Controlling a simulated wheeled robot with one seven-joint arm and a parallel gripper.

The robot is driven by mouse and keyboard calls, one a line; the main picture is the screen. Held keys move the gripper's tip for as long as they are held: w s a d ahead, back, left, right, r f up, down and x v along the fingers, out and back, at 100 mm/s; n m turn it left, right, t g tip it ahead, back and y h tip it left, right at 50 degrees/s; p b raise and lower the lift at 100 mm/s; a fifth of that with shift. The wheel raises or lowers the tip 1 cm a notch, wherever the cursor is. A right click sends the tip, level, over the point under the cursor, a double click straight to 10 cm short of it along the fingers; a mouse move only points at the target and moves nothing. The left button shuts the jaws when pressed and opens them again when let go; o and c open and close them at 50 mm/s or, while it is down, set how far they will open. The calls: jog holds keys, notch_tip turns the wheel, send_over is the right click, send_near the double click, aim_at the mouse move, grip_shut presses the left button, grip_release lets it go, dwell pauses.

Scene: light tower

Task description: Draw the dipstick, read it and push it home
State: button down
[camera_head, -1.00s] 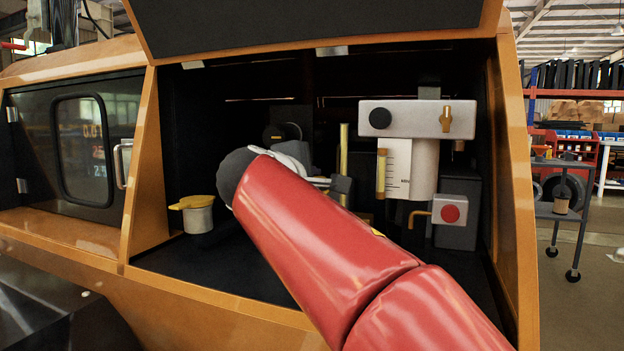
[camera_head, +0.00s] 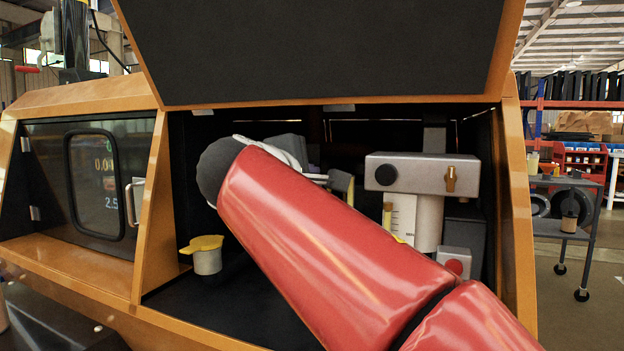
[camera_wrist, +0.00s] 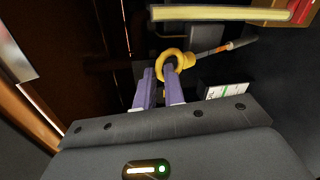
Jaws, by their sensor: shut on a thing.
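In the wrist view my gripper (camera_wrist: 161,74) has its purple fingers shut on the yellow ring handle of the dipstick (camera_wrist: 174,57). Beyond the ring is a yellow collar, and a thin grey stem with an orange part runs to the right. I cannot tell where the stem's far end is or whether it is still inside a tube. No level on it can be read. In the head view my red arm covers most of the gripper (camera_head: 318,178), and I cannot make out the dipstick there.
A yellow bar (camera_wrist: 235,14) crosses the top of the wrist view, with a white-and-green label (camera_wrist: 226,90) below right. The open orange bay holds a yellow-capped filler (camera_head: 206,258), a grey block (camera_head: 422,174) with a black knob, a white scale (camera_head: 403,215) and a red button (camera_head: 455,266).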

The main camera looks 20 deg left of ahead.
jog(key=shift+a, duration=0.1)
jog(key=c, duration=1.5)
grip_release()
jog(key=s+r, duration=0.1)
jog(key=s, duration=0.6)
jog(key=shift+s+a+b, duration=0.3)
jog(key=shift+s+a, duration=0.05)
jog(key=shift+s, duration=0.1)
